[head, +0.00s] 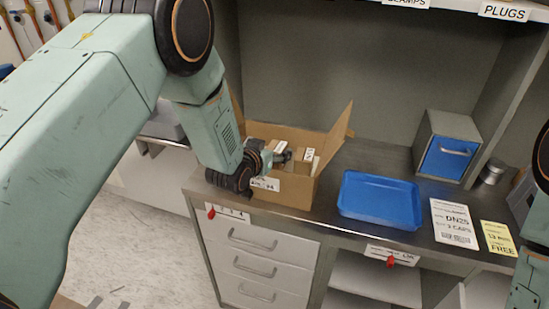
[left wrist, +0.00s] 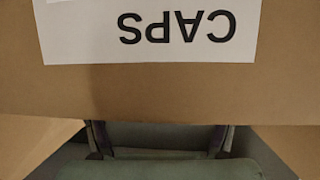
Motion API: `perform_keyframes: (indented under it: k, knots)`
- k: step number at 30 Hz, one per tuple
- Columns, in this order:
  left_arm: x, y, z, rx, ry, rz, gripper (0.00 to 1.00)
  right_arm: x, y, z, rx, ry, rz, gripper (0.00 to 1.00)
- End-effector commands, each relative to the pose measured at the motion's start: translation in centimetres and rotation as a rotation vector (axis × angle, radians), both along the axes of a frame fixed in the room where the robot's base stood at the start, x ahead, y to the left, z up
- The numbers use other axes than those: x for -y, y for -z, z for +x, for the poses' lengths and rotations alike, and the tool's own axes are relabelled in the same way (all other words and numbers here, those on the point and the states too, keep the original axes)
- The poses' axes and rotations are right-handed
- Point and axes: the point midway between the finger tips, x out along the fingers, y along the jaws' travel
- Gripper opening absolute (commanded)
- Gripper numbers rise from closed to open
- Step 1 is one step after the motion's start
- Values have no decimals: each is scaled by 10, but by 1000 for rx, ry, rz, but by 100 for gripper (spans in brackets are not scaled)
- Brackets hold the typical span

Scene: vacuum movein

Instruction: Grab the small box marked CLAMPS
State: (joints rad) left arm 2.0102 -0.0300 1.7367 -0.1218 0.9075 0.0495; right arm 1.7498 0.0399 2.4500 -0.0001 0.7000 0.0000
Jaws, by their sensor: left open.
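An open cardboard carton (head: 285,190) stands on the counter with several small boxes inside. One small box with a white label (head: 309,155) shows near its right side; the print is too small to read. No box marked CLAMPS can be made out. My left gripper (head: 283,157) is over the carton, among the small boxes, and my arm hides part of them. In the left wrist view, a cardboard box with an upside-down CAPS label (left wrist: 155,28) fills the upper part, very close. My left gripper's fingers (left wrist: 160,140) are apart below it. My right gripper is out of view.
A blue tray (head: 380,200) lies right of the carton. A grey bin with a blue front (head: 448,155) stands at the back right. A white card (head: 454,222) and a yellow card (head: 497,238) lie near the front. A PLUGS label (head: 503,12) is on the shelf above.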

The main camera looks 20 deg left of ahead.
Motion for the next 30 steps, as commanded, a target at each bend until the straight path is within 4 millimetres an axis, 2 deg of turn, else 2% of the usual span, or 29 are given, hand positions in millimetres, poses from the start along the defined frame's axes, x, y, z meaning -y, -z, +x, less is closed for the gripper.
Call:
perform_keyframes:
  k: [6, 27, 30]
  knots:
    - [0, 0, 0, 0, 1, 0, 72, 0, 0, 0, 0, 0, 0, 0]
    - [0, 0, 0, 0, 0, 0, 12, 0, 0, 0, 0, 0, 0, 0]
    - [0, -1, 0, 2, 0, 1, 7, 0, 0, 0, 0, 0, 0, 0]
